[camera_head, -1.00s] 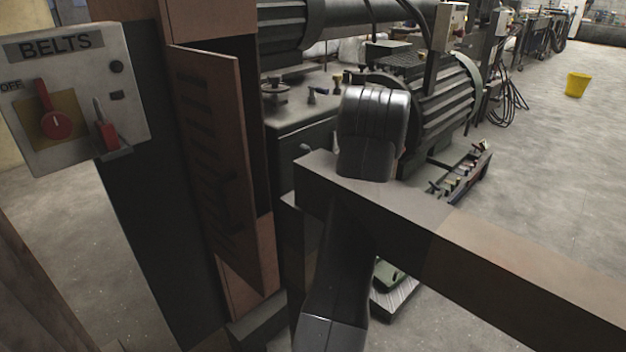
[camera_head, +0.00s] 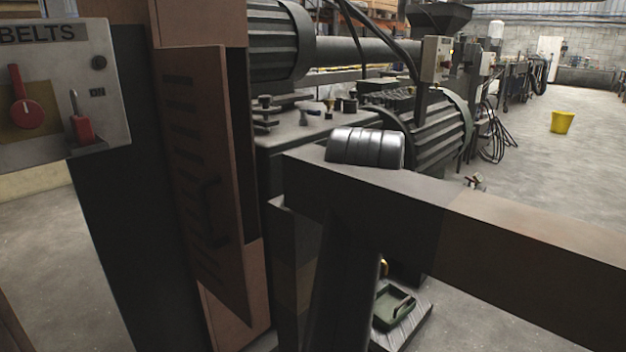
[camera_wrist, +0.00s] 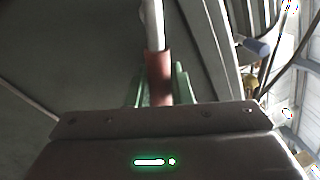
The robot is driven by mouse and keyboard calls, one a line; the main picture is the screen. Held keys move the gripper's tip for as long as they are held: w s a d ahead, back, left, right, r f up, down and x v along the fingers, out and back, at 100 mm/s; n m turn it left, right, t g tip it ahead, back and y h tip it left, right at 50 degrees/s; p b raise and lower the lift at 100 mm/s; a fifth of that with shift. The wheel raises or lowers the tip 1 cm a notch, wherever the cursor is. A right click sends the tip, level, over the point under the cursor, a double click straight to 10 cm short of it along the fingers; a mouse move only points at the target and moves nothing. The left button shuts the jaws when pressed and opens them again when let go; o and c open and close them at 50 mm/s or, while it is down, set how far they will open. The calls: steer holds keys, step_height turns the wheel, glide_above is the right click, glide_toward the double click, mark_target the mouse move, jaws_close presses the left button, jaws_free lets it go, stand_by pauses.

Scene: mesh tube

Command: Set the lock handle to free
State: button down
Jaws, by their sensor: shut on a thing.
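In the wrist view a red-brown grip (camera_wrist: 158,72) on a pale rod (camera_wrist: 152,25) stands between the green fingers of my gripper (camera_wrist: 160,88). I take this to be the lock handle. My gripper is shut on the grip, with a finger on each side. The rod runs up out of the picture, so its far end and any lock position marks are hidden. The head view shows no gripper and no clear sight of this handle; a grey rounded part of my arm (camera_head: 366,148) shows there at the beam.
A thick dark beam (camera_head: 520,228) crosses the right foreground. At left are a brown cabinet door (camera_head: 205,170) standing ajar and a BELTS switch panel (camera_head: 115,115). Machinery with a ribbed motor (camera_head: 440,130) stands behind. Open floor with a yellow bucket (camera_head: 562,122) lies at right.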

stand_by(0.3)
steer(key=c, duration=1.3)
jaws_free()
steer(key=shift+c, duration=0.2)
steer(key=p+v, duration=0.2)
steer(key=v, duration=1.2)
steer(key=shift+p, duration=0.4)
steer(key=shift+w+a, duration=0.1)
steer(key=shift+w, duration=0.1)
steer(key=b+x, duration=0.2)
steer(key=x, duration=1.1)
steer(key=shift+w+a+r+b, duration=0.15)
steer(key=shift+w+a+b, duration=0.1)
steer(key=shift+b, duration=0.15)
steer(key=shift+s+d, duration=0.1)
